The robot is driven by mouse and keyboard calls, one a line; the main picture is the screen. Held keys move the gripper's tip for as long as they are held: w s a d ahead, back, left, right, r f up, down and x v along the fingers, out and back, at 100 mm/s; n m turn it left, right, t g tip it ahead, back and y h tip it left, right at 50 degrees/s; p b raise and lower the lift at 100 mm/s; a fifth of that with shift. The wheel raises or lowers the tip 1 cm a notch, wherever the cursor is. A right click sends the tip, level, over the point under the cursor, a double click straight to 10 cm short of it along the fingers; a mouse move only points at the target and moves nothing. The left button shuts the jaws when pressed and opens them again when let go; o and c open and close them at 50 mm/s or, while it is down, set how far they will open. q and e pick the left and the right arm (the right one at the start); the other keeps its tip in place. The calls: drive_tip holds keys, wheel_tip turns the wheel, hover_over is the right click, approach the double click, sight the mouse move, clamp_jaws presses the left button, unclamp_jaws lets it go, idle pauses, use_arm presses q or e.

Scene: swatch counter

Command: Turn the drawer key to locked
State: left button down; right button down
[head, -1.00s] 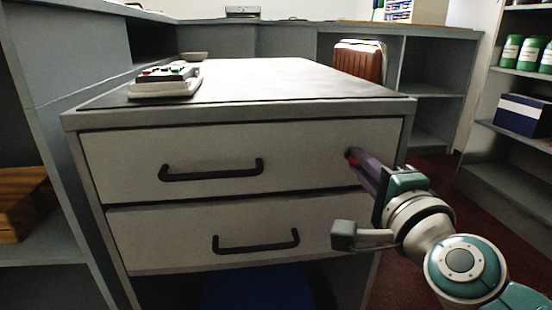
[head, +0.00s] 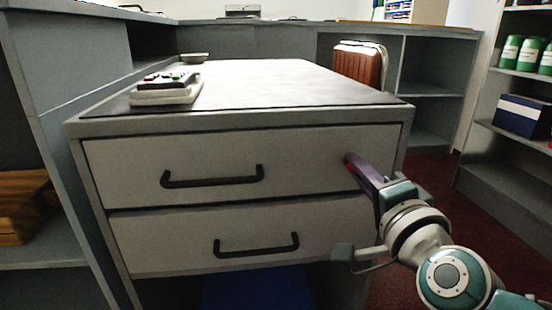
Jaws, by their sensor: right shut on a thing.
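The upper drawer (head: 300,155) of the grey cabinet is closed, with a black bar handle. My right gripper (head: 350,161) comes in from the lower right, its long purple fingers at the right part of the upper drawer front. It is shut on the drawer key at the drawer face. The key is almost wholly hidden by the fingers; only a small red spot shows by the tips, and I cannot tell whether that is part of the key. The key's angle cannot be read. My left gripper is not in view.
The lower drawer (head: 170,241) is also closed. Shelves with green jars (head: 510,52) and a blue box (head: 520,115) are at the right.

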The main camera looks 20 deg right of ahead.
drive_tip(key=shift+n+p, duration=2.65)
drive_tip(key=shift+n, duration=4.65)
drive_tip(key=c, duration=0.9)
unclamp_jaws()
